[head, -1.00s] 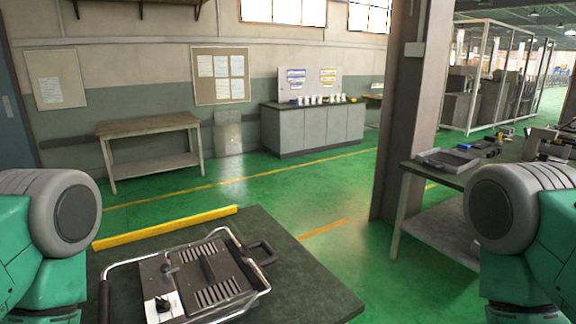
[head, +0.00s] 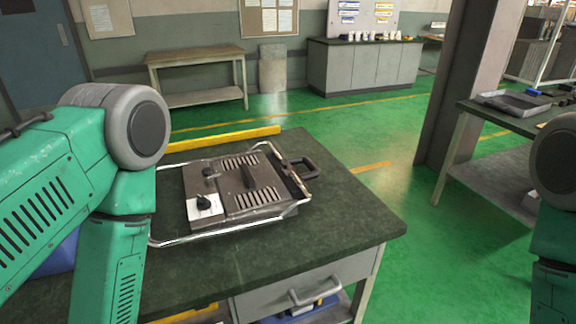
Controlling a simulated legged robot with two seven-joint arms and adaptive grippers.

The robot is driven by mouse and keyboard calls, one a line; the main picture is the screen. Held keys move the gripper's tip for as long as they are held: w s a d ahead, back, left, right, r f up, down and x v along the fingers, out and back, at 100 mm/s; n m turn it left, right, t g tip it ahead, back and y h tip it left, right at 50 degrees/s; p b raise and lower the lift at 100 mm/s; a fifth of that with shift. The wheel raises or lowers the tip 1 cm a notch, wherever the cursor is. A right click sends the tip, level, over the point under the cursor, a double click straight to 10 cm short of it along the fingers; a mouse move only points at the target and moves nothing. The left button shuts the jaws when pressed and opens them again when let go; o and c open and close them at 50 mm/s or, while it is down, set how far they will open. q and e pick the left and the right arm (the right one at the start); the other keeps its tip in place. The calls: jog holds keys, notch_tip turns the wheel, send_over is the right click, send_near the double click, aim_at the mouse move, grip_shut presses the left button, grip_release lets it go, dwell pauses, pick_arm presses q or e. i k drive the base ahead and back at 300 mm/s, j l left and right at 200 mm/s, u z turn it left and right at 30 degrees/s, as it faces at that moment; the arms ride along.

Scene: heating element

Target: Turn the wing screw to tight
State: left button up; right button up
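The heating element (head: 255,193) is a dark grey flat device with slotted vents and a black raised bar, lying on the dark green worktable. A black knob (head: 204,202) sits on a white plate at its near left corner. A smaller dark fitting (head: 209,173) stands behind that knob. Either could be the wing screw; I cannot tell which, nor how tight it is. A bent metal frame (head: 225,230) runs around the device, and a black handle (head: 303,167) is on its right. Neither gripper is in view; only parts of my arms show, at the left and right edges.
The worktable (head: 340,215) has bare top to the right and in front of the device. A yellow bar (head: 225,139) lines its back edge. A drawer with a handle (head: 315,291) is below. A pillar (head: 468,85) and side table (head: 510,119) stand right.

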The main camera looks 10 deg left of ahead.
aim_at(283, 166)
jog(key=i+l, duration=0.3)
jog(key=l, duration=0.15)
jog(key=i+l, duration=0.3)
jog(key=l, duration=0.1)
